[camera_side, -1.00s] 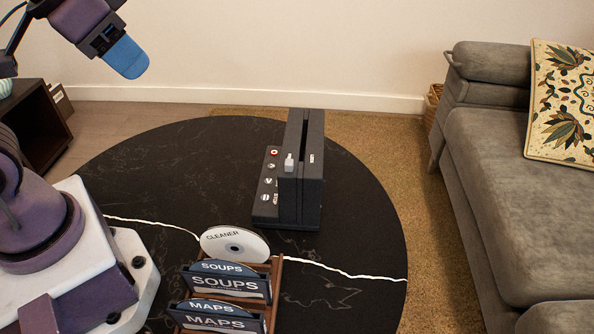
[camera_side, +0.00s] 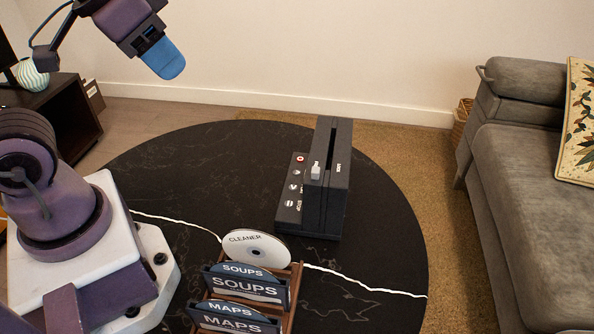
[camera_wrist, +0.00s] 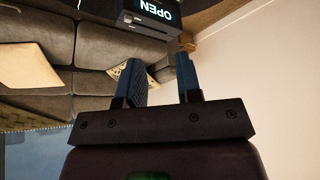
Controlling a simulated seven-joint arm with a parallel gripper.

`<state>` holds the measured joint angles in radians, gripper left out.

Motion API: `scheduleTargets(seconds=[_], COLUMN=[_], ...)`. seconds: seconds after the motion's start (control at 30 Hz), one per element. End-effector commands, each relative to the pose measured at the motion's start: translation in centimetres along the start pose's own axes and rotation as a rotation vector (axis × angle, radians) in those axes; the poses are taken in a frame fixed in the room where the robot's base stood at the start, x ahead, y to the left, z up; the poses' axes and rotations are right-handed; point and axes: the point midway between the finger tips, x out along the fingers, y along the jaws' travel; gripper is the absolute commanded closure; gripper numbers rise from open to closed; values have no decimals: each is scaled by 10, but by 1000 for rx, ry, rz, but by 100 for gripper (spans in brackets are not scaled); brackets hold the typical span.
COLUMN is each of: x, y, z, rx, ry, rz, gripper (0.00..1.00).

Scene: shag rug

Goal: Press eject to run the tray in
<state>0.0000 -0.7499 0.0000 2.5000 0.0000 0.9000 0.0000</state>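The disc player (camera_side: 329,190) is a dark upright box with a slot along its top, standing on the round black table. A low panel on its left side carries a red-ringed button (camera_side: 300,159) and several pale round buttons (camera_side: 291,203). A small light-grey piece (camera_side: 316,170) sticks up beside the slot. Button labels are too small to read. In the wrist view a dark box (camera_wrist: 148,24) at the top shows a lit "OPEN" display (camera_wrist: 157,10). I cannot make out a tray. My gripper (camera_side: 170,72) is up left of the player, well apart from it. Its blue fingers (camera_wrist: 160,60) are apart and empty.
A wooden rack (camera_side: 287,318) in front of the player holds a white CLEANER disc (camera_side: 257,247) and SOUPS (camera_side: 244,287) and MAPS (camera_side: 232,318) sleeves. A grey sofa (camera_side: 535,200) stands right. The table between my base and the player is mostly clear.

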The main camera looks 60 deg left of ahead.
Motion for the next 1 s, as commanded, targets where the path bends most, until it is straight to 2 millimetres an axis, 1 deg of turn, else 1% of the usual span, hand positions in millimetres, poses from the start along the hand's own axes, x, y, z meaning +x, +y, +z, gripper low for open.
scheduleTargets(seconds=[0.1,0.13,0.17,0.2,0.23,0.27,1.0], x=[0,0,0,0,0,0,0], y=[0,0,0,0,0,0,0], z=[0,0,0,0,0,0,0], rx=[0,0,0,0,0,0,0], ry=[0,0,0,0,0,0,0], rz=[0,0,0,0,0,0,0], gripper=[68,72,79,88,95,100,100])
